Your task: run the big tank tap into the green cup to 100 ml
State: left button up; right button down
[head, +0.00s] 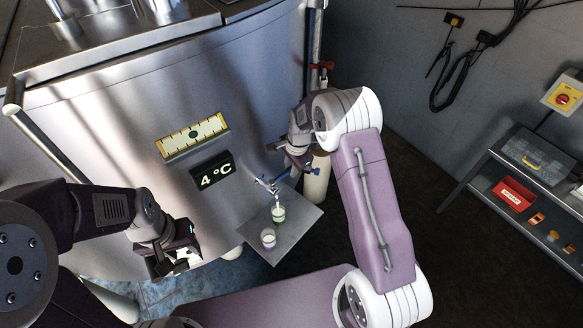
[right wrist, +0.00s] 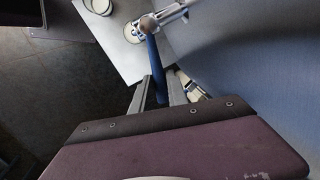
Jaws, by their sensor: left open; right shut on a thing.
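The tank tap (head: 268,185) sticks out low on the steel tank (head: 120,125). Its blue lever (right wrist: 155,68) is between the fingers of my right gripper (right wrist: 160,92), which is shut on it. In the head view my right gripper (head: 289,172) is beside the tap. The green cup (head: 279,215) stands upright under the spout on a small metal shelf (head: 300,225). White shows in the cup, with a pale streak above it; I cannot read the level. My left gripper (head: 178,252) is open and empty, left of the shelf.
A second cup (head: 268,240), purple-tinted with white inside, stands on the shelf in front of the green cup. A red-handled valve (head: 322,66) is on a pipe behind my right arm. A rack with a red box (head: 514,194) stands far right.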

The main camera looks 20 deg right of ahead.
jog(key=shift+d, duration=0.1)
dwell(0.6)
jog(key=shift+w+a+f+n, duration=0.1)
jog(key=shift+w+a+n, duration=0.1)
jog(key=shift+w+n, duration=0.45)
jog(key=shift+w+a+n, duration=0.2)
jog(key=shift+n, duration=0.65)
jog(key=c, duration=1.4)
grip_release()
jog(key=shift+o, duration=0.5)
jog(key=shift+w+d+y, duration=0.1)
jog(key=shift+w+y, duration=0.1)
jog(key=shift+y, duration=0.1)
jog(key=b+v, duration=0.2)
jog(key=v, duration=0.7)
jog(key=shift+w, duration=0.1)
